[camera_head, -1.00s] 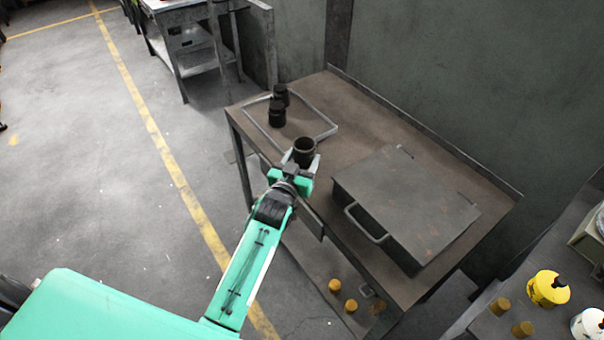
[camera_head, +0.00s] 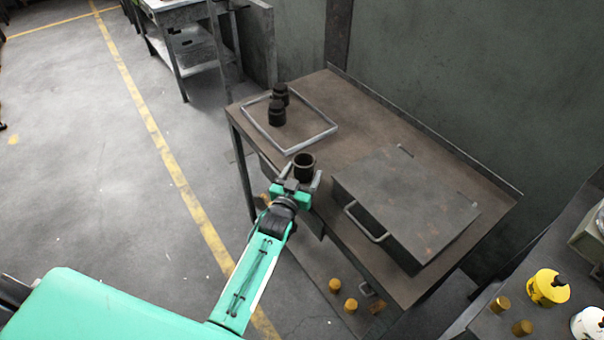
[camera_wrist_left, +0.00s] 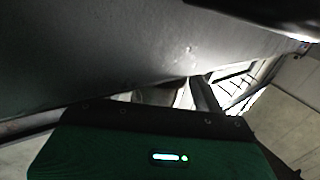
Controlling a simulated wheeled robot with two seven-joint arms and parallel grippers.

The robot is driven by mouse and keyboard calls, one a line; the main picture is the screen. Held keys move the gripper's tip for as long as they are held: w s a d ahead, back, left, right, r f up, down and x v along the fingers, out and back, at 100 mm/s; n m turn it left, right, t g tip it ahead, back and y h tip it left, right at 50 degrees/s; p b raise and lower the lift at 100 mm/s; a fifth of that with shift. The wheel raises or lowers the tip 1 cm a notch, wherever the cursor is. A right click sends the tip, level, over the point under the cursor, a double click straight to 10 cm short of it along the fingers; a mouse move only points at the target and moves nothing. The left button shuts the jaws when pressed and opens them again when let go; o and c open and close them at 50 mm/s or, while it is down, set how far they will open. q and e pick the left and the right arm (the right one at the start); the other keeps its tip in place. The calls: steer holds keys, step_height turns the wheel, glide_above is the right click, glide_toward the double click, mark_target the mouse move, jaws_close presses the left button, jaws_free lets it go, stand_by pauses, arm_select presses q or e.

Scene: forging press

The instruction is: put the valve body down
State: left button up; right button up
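The valve body (camera_head: 304,164) is a dark, upright, open-topped cylinder near the table's front edge in the head view. My left gripper (camera_head: 302,176) has one finger on each side of it and appears shut on it. I cannot tell whether its base touches the table. In the left wrist view, the dark gripper housing (camera_wrist_left: 150,117) hides most of the held part. My right gripper is not in view.
A brown metal table (camera_head: 350,117) holds a grey box (camera_head: 410,205) with a handle at its right. Bare tabletop lies inside the frame and behind it. A wall stands behind the table. Orange cylinders (camera_head: 351,305) sit below on a lower shelf.

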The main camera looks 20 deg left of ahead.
arm_select(q)
steer(key=shift+o, duration=0.5)
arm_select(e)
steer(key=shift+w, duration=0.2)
arm_select(q)
steer(key=shift+r, duration=0.1)
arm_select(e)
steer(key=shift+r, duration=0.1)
arm_select(q)
steer(key=shift+s, duration=0.15)
steer(key=s+b, duration=0.1)
steer(key=s, duration=1)
steer(key=shift+s+a, duration=0.35)
steer(key=shift+a, duration=0.05)
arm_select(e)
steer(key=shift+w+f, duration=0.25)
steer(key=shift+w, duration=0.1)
